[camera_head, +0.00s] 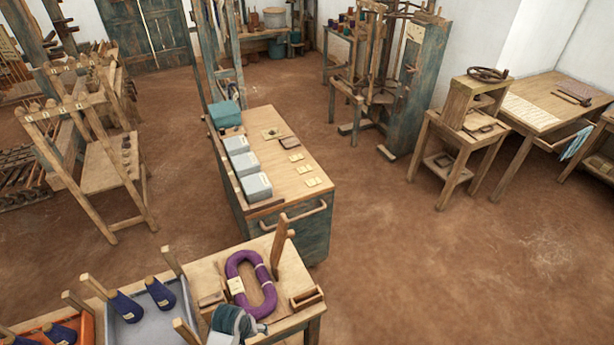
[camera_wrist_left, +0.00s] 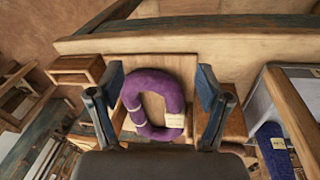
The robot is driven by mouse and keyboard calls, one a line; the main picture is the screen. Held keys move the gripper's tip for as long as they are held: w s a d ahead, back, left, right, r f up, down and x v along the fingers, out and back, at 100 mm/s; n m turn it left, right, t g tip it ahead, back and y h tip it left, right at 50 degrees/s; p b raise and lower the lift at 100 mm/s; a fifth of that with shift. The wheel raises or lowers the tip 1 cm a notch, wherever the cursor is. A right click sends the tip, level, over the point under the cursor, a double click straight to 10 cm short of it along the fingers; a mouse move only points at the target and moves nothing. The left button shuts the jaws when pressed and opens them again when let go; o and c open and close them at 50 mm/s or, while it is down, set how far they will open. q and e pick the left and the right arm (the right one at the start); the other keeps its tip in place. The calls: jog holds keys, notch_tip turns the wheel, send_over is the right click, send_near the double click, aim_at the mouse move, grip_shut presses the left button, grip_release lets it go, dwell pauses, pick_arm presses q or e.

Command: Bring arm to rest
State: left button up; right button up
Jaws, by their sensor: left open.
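My left gripper (camera_wrist_left: 160,80) is open in the left wrist view, its two blue-padded fingers spread wide. Between and beyond the fingers lies a purple ring-shaped skein (camera_wrist_left: 152,128) with pale ties and a label. In the head view the same skein (camera_head: 262,308) lies on the near wooden bench (camera_head: 293,262). Nothing is held between the fingers. How far the gripper stands above the skein is hard to tell. A white and teal shape at the bottom of the head view looks like part of my left arm. My right gripper is in neither view.
A grey tray (camera_head: 181,294) with blue cones and an orange crate (camera_head: 88,322) stand left of the skein. A small wooden box (camera_head: 307,298) and an upright post (camera_head: 279,245) flank it. A cabinet (camera_head: 290,232) stands behind; brown floor (camera_head: 440,270) is clear at right.

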pick_arm(q)
jog(key=s+a+r+m+t+y, duration=0.1)
jog(key=s+a+m, duration=0.15)
jog(key=s, duration=0.35)
jog(key=s+a+m+t, duration=0.1)
jog(key=s+a+m, duration=0.15)
jog(key=s, duration=0.45)
notch_tip(320, 180, down, 28)
jog(key=s+g+b, duration=0.1)
jog(key=s+b, duration=0.1)
jog(key=b, duration=0.1)
jog(key=s+a+f+g+b, duration=0.1)
jog(key=s+a+f+b, duration=0.1)
jog(key=s+f, duration=1.5)
notch_tip(320, 180, down, 3)
jog(key=shift+s+a+f+m+g+b, duration=0.1)
jog(key=shift+s+a+m+g+b, duration=0.25)
jog(key=shift+b, duration=0.3)
